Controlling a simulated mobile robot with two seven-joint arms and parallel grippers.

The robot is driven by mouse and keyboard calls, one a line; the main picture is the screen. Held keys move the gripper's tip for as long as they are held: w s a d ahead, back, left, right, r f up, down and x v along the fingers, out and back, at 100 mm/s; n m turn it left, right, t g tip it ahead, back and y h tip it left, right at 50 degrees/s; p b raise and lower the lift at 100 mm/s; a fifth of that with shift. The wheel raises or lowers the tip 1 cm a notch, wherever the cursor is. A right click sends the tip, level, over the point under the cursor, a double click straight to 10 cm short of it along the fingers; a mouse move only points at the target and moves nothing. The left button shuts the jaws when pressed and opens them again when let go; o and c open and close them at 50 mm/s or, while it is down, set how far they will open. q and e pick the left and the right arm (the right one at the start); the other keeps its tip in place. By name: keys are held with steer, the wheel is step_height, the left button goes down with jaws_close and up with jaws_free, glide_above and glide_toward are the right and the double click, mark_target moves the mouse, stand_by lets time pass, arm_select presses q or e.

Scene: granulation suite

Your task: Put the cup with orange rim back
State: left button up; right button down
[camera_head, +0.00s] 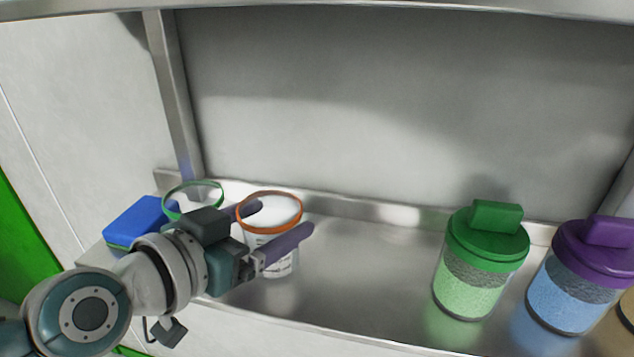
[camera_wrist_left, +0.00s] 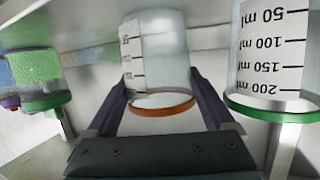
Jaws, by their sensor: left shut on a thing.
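The clear cup with an orange rim (camera_head: 270,225) is at the left part of the metal shelf (camera_head: 360,265). My left gripper (camera_head: 283,222) is shut on it, one finger on each side below the rim. In the left wrist view the cup (camera_wrist_left: 158,60) shows upside down between the two fingers of my left gripper (camera_wrist_left: 155,90), with its measuring scale visible. I cannot tell whether its base touches the shelf. My right gripper is not in view.
A cup with a green rim (camera_head: 193,187) stands close behind to the left, beside a blue block (camera_head: 140,221). A green-lidded jar (camera_head: 485,250) and a purple-lidded jar (camera_head: 580,265) stand at the right. The shelf middle is clear. A post (camera_head: 173,95) rises at left.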

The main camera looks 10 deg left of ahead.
arm_select(q)
steer(key=shift+f, duration=0.15)
steer(key=o, duration=1.1)
steer(key=shift+s+a+r, duration=0.1)
steer(key=shift+s+r, duration=0.1)
steer(key=shift+r, duration=0.15)
steer(key=s+a+g+y, duration=0.1)
steer(key=s+g, duration=0.2)
steer(key=s, duration=0.5)
steer(key=s+a+n+g+y+p, duration=0.1)
steer(key=s+a+g+y, duration=0.1)
steer(key=s, duration=0.7)
steer(key=s+a+n+g+y+p, duration=0.1)
steer(key=s+a+g, duration=0.1)
steer(key=s+g, duration=0.3)
steer(key=shift+s+f+y, duration=0.1)
steer(key=shift+s+y, duration=0.3)
steer(key=shift+s, duration=1.4)
